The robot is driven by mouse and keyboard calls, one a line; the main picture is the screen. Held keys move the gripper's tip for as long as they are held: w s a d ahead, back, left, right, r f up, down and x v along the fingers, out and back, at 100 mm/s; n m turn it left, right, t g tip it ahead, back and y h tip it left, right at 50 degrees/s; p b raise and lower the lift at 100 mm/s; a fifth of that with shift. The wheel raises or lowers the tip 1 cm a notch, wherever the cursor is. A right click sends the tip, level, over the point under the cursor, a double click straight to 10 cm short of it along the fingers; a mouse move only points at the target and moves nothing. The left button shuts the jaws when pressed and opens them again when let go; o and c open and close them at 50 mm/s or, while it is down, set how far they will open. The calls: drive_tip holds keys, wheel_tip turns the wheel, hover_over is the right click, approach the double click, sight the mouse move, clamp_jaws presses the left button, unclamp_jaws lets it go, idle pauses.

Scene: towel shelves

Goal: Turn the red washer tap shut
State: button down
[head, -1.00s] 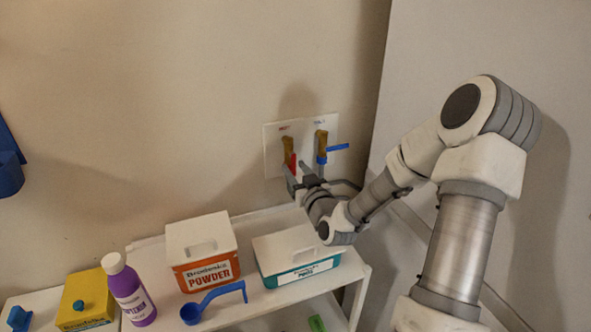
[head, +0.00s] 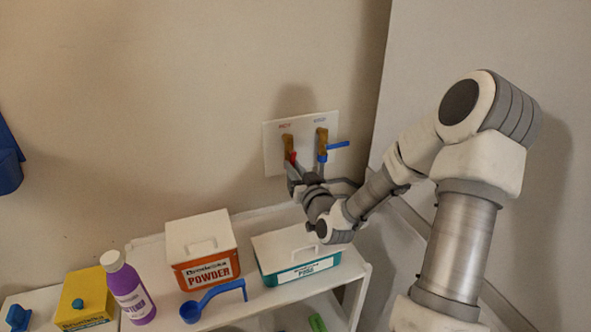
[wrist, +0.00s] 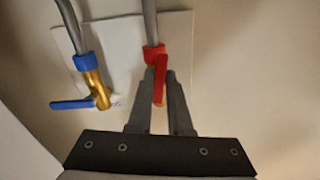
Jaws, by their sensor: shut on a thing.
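The red washer tap (head: 293,156) is on a white wall plate (head: 274,160), on a brass body. In the wrist view its red handle (wrist: 159,62) lies between my fingers, roughly in line with its pipe. My gripper (wrist: 159,80) is shut on this handle, with one finger on each side. In the head view my gripper (head: 291,170) reaches the tap from below, and my fingers partly hide the handle. The blue-handled tap (head: 322,150) is to the right, its lever crosswise to its pipe. It also shows in the wrist view (wrist: 75,104).
Grey hoses (wrist: 150,20) run from the taps.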

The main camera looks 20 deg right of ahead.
drive_tip(key=shift+a+r+m+p, duration=0.35)
drive_tip(key=shift+r+m, duration=0.2)
drive_tip(key=shift+m, duration=2.05)
drive_tip(key=shift+a+r+m+p, duration=0.3)
drive_tip(key=shift+a+r+m, duration=0.2)
drive_tip(key=shift+m, duration=2.1)
drive_tip(key=shift+a+r+m+p, duration=0.35)
drive_tip(key=shift+r+m, duration=0.2)
drive_tip(key=shift+m, duration=2.05)
drive_tip(key=c, duration=0.8)
unclamp_jaws()
drive_tip(key=shift+c, duration=0.2)
drive_tip(key=shift+s+f, duration=0.1)
drive_tip(key=shift+s, duration=0.05)
